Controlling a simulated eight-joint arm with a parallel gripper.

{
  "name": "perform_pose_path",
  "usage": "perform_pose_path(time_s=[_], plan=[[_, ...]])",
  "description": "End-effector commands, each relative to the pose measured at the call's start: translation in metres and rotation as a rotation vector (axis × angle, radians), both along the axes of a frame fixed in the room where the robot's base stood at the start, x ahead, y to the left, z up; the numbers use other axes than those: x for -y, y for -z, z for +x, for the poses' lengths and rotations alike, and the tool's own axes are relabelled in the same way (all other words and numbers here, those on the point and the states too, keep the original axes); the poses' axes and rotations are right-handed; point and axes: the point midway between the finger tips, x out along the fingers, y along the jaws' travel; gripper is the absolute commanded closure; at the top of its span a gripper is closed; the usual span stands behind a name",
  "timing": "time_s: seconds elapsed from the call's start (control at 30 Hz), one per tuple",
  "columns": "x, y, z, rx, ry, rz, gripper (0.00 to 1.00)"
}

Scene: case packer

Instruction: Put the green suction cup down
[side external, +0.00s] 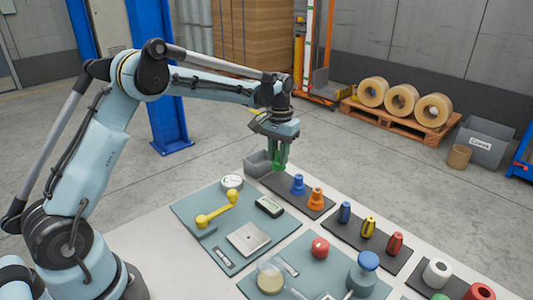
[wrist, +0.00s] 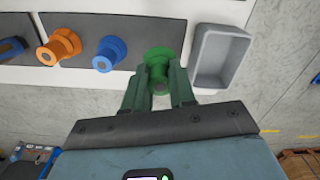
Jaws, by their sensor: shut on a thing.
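The green suction cup (wrist: 159,56) is between the fingers of my gripper (wrist: 159,88) in the wrist view. My gripper is shut on it. In the side view my gripper (side external: 280,157) points down at the far end of the dark mat (side external: 285,190), with the green cup at its tips. In the wrist view the cup overlaps the end of the dark mat (wrist: 75,28), beside the grey bin. I cannot tell whether it touches the mat. A blue suction cup (side external: 298,185) and an orange suction cup (side external: 316,198) stand on the same mat.
An open grey bin (wrist: 220,58) sits right beside the green cup in the wrist view. Blue, yellow and red items (side external: 369,227) stand on another dark mat. A teal mat (side external: 190,208) holds a yellow handset-shaped object (side external: 217,210), a gauge and a scale.

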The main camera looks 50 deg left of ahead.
Motion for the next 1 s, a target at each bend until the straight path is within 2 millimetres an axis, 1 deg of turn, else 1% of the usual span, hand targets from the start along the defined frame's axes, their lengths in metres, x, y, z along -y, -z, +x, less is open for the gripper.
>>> perform_pose_path(time_s=[0.07, 0.2, 0.3, 0.73, 0.77, 0.9, 0.93, 1.0], plan=[[-0.001, 0.007, 0.0, 0.0, 0.0, 0.0, 1.0], [0.0, 0.027, 0.0, 0.0, 0.0, 0.0, 1.0], [0.0, 0.037, 0.0, 0.0, 0.0, 0.0, 1.0], [0.0, 0.043, 0.0, 0.0, 0.0, 0.0, 1.0], [0.0, 0.043, 0.0, 0.0, 0.0, 0.0, 0.74], [0.0, 0.043, 0.0, 0.0, 0.0, 0.0, 0.52], [0.0, 0.043, 0.0, 0.0, 0.0, 0.0, 0.5], [0.0, 0.043, 0.0, 0.0, 0.0, 0.0, 0.5]])
